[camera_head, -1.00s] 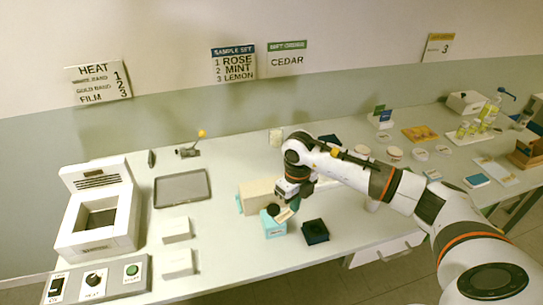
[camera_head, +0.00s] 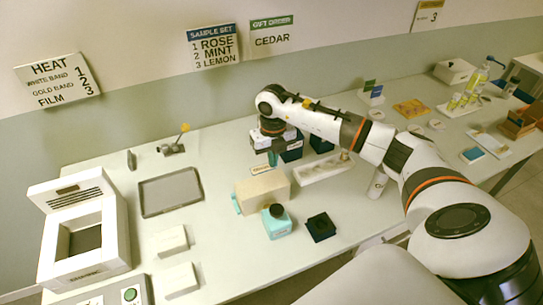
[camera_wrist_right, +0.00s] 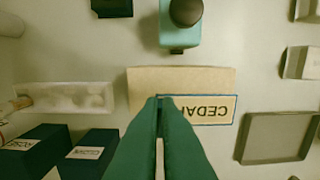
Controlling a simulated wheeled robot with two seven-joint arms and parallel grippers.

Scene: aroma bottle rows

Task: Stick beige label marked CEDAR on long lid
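The beige label marked CEDAR (camera_wrist_right: 208,109) has a blue border and reads upside down in the right wrist view. It also shows in the head view (camera_head: 262,170), just left of the fingers. My right gripper (camera_wrist_right: 164,101) has green fingers closed together over one end of the label; in the head view it (camera_head: 272,160) hangs behind the long beige box. The box's long lid (camera_head: 265,186) looks flat and apart from the label; it also shows in the wrist view (camera_wrist_right: 180,78), partly hidden by the fingers. My left gripper is not in view.
A teal bottle with a dark cap (camera_head: 277,225) and a small black box (camera_head: 320,228) stand in front of the beige box. A pale tray (camera_head: 328,171) lies to its right, dark boxes (camera_head: 322,141) behind. A grey tray (camera_head: 171,194) lies left, with free table between.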

